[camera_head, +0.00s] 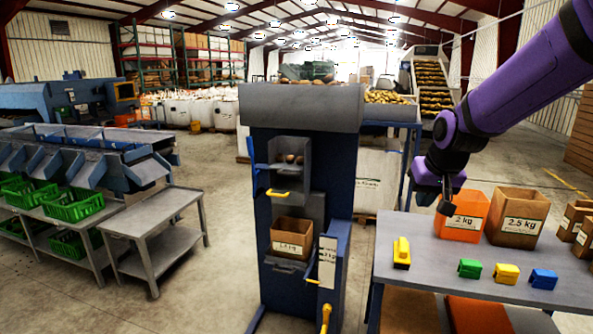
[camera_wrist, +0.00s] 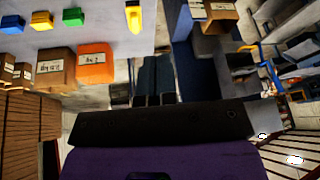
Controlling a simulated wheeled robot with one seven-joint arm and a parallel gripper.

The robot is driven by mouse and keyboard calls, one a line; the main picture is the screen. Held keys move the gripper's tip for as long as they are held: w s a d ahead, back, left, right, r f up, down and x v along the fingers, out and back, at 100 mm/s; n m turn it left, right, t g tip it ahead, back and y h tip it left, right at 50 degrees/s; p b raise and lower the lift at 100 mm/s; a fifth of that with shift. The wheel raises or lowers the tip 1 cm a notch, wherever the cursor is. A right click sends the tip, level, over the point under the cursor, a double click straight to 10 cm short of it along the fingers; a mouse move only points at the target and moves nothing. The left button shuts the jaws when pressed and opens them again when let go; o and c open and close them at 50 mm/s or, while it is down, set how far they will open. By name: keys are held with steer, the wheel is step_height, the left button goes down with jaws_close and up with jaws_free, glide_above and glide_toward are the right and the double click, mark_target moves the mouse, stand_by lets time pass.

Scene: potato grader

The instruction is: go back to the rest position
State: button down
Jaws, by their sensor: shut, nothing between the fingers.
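My purple arm reaches in from the upper right of the head view. My gripper (camera_head: 446,198) hangs above the left part of the grey table (camera_head: 425,262), close to the orange box marked 2 kg (camera_head: 462,217). The gripper is shut and empty. In the wrist view its dark fingers (camera_wrist: 153,100) show at the middle, with the orange box (camera_wrist: 95,63) to their left. From the head view I cannot tell whether the gripper touches the box.
A brown 2.5 kg box (camera_head: 517,218) stands beside the orange one. Yellow (camera_head: 401,253), green (camera_head: 470,268) and blue (camera_head: 543,279) blocks lie along the table. The blue grader (camera_head: 337,170) holds a cardboard box (camera_head: 291,238). Open floor lies left of it.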

steer(key=s+d+r, duration=0.1)
steer(key=s+r, duration=0.3)
steer(key=s, duration=1)
steer(key=s+d+r, duration=0.1)
steer(key=s+r, duration=0.3)
steer(key=s, duration=1)
steer(key=shift+d+n+h, duration=0.3)
steer(key=shift+d, duration=0.05)
steer(key=c, duration=1.8)
jaws_free()
